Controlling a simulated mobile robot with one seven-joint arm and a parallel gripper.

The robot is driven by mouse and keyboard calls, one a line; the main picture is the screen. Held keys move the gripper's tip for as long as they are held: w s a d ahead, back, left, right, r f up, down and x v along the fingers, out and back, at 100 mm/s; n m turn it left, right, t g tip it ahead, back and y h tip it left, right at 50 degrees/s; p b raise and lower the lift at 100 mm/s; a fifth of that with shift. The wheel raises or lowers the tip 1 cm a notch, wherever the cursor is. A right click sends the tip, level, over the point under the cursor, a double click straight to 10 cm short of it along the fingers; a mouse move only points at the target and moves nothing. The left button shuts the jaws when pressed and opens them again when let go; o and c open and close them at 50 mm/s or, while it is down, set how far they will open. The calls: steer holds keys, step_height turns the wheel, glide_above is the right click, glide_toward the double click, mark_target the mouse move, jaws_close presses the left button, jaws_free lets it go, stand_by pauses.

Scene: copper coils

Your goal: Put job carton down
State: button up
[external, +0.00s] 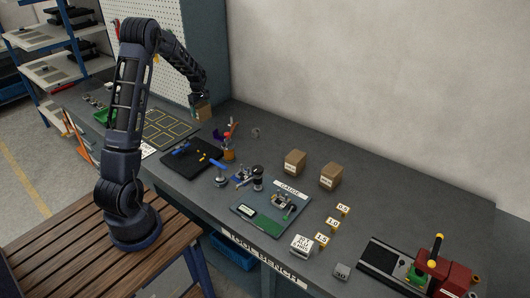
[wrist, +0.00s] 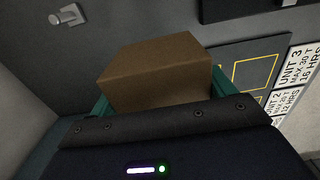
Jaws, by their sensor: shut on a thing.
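The job carton, a small brown box, is held in my gripper (external: 201,101) near the back edge of the bench. The carton (external: 203,114) is at the foot of the pegboard, right of the yellow-outlined mat. I cannot tell whether its bottom touches the bench. In the wrist view the carton (wrist: 155,70) sits between the green fingers of my gripper (wrist: 160,92), slightly turned. Its underside is hidden. The dark mat with yellow outlined squares (external: 168,128) lies on the bench; part of it (wrist: 250,70) shows right of the carton in the wrist view.
Two other brown cartons (external: 294,162) (external: 331,176) stand toward the wall. A gauge board (external: 270,208) lies mid-bench. White unit labels (wrist: 297,65) border the mat. A grey fixture (wrist: 68,16) shows upper left.

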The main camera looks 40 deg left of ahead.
mark_target(200, 105)
steer(key=shift+f, duration=3.8)
steer(key=shift+f, duration=0.25)
steer(key=o, duration=1)
steer(key=shift+o, duration=0.2)
steer(key=shift+r, duration=0.1)
step_height(200, 105, up, 12)
steer(key=shift+d+r, duration=0.1)
steer(key=shift+r, duration=0.15)
